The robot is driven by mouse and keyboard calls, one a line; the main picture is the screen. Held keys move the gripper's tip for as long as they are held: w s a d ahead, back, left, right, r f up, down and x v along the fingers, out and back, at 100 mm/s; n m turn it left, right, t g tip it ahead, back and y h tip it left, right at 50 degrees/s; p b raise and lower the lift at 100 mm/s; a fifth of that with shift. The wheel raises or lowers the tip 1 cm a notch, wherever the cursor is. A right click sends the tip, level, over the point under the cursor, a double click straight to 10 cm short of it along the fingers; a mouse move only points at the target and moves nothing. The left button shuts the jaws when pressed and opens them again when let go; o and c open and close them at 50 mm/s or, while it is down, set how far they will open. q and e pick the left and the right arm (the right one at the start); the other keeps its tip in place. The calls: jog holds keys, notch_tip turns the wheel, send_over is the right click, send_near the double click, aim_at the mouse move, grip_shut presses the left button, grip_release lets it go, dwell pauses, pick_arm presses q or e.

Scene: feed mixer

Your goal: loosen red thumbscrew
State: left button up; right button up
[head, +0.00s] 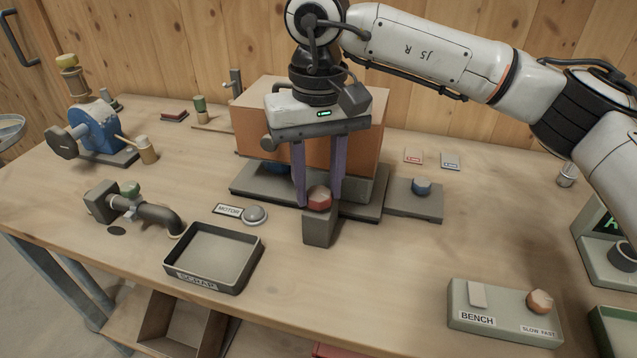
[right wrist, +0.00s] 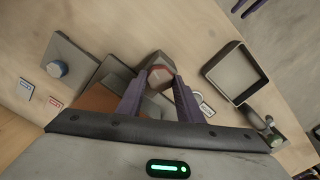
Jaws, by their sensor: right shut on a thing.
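The red thumbscrew (head: 319,197) is a faceted red knob on top of a small grey block (head: 318,231) at the front of the feed mixer (head: 368,118), a brown box on a dark base. My right gripper (head: 319,203) points down from above, its two purple fingers shut on the thumbscrew, one on each side. In the right wrist view the thumbscrew (right wrist: 160,74) shows between the fingertips (right wrist: 159,82). The gripper hides part of the mixer's front.
A SCRAP tray (head: 214,256) and a grey button (head: 254,214) by a MOTOR label lie left of the block. A blue knob (head: 421,186) on a grey plate is to the right. A BENCH box (head: 505,310) stands at front right. Bare wood lies between them.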

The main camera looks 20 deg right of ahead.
aim_at(318, 193)
jog(key=shift+n, duration=0.9)
jog(key=o, duration=1.1)
jog(key=shift+c, duration=0.2)
jog(key=shift+r, duration=0.1)
notch_tip(318, 193, up, 10)
jog(key=shift+r, duration=0.15)
